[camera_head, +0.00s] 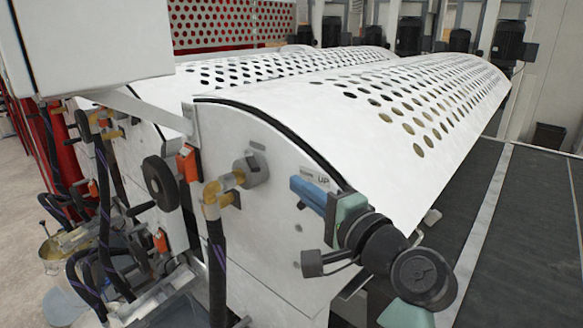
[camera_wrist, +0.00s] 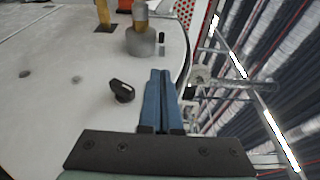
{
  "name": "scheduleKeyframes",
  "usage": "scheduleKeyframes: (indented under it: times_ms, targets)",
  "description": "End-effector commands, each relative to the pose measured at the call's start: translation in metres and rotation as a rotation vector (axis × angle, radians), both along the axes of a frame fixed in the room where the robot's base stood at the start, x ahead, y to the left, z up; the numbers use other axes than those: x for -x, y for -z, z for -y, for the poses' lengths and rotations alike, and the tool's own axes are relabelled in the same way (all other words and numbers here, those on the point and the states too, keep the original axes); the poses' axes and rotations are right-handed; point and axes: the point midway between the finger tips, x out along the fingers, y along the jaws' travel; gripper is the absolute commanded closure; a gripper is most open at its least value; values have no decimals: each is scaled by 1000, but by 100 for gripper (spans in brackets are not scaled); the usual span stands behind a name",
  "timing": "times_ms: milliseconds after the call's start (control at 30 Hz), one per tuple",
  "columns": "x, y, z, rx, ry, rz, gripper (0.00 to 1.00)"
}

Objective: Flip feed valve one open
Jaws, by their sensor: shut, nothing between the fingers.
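My gripper (camera_head: 296,184) is in front of the white end panel (camera_head: 262,240) of the coater, its blue fingers pressed together and empty. In the wrist view the shut fingers (camera_wrist: 160,76) point along the panel towards a grey round fitting (camera_wrist: 141,42). A small black knob (camera_wrist: 122,91) on the panel lies just left of the fingers, apart from them. In the head view the grey fitting (camera_head: 251,169) joins a brass elbow (camera_head: 222,187) with a dark hose below. No label reading feed valve one is legible, so I cannot tell which part it is.
An orange box (camera_head: 187,163) and a black handwheel (camera_head: 160,184) are left of the panel. Perforated white covers (camera_head: 400,95) curve above it. Dark hoses and a bucket (camera_head: 55,250) crowd the lower left. Dark floor (camera_head: 530,220) is clear at the right.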

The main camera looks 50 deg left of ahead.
Motion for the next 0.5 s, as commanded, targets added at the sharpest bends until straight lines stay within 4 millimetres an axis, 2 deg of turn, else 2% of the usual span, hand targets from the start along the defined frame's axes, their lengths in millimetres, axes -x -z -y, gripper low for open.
scheduleKeyframes:
  times_ms: [300,500]
  targets:
    - [-9,-4,-56,2,-1,4,100]
    - [-14,-3,-82,2,3,6,100]
